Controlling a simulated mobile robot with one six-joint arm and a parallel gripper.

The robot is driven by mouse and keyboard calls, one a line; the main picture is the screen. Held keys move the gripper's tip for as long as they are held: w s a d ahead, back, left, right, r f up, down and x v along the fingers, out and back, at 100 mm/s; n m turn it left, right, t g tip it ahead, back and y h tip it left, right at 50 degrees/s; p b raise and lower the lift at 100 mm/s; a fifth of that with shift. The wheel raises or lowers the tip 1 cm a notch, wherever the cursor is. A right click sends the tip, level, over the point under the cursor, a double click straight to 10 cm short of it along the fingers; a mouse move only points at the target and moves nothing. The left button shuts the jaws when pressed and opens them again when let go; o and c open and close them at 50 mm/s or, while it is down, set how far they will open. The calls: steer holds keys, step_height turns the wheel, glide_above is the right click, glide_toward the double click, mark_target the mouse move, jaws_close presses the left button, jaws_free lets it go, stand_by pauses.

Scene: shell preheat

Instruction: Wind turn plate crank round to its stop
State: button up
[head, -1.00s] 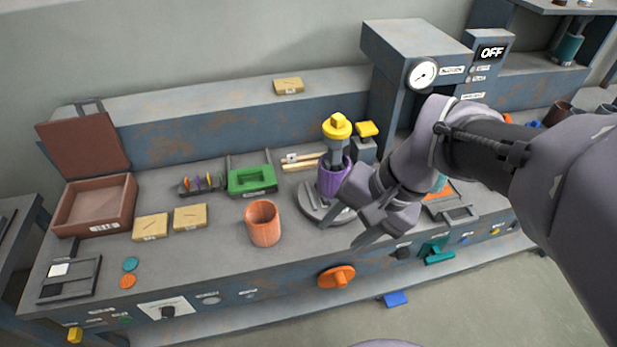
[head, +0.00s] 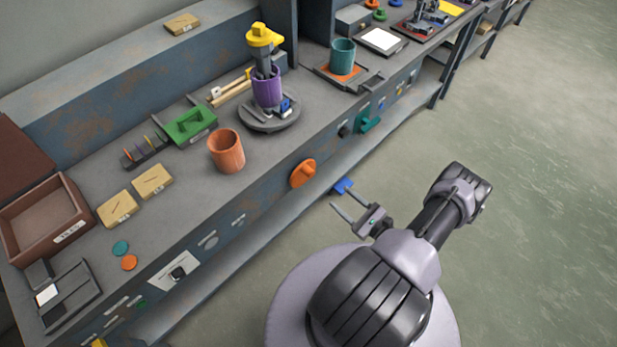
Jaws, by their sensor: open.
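The grey round turn plate (head: 282,124) is on the bench top with a purple cup (head: 267,90) on it. A yellow-topped grey tool (head: 263,38) stands over or in the cup; which I cannot tell. An orange crank (head: 303,173) sits on the bench's front face below the plate. Its label is not readable. My gripper (head: 342,199) is open and empty in front of the bench, right of and lower in the picture than the orange crank, apart from it. Its fingers point up and left.
A teal crank (head: 369,121) is farther right on the front face. A blue pedal-like piece (head: 343,186) is low by the bench, close to my fingertips in the picture. An orange cup (head: 226,151) stands near the bench's front edge. The floor at right is clear.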

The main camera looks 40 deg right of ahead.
mark_target(312, 175)
steer(key=w, duration=0.4)
steer(key=w+a+b, duration=0.1)
steer(key=w, duration=0.4)
steer(key=w+b, duration=0.1)
steer(key=w, duration=0.4)
steer(key=shift+w+a, duration=0.1)
steer(key=shift+a, duration=0.05)
jaws_close()
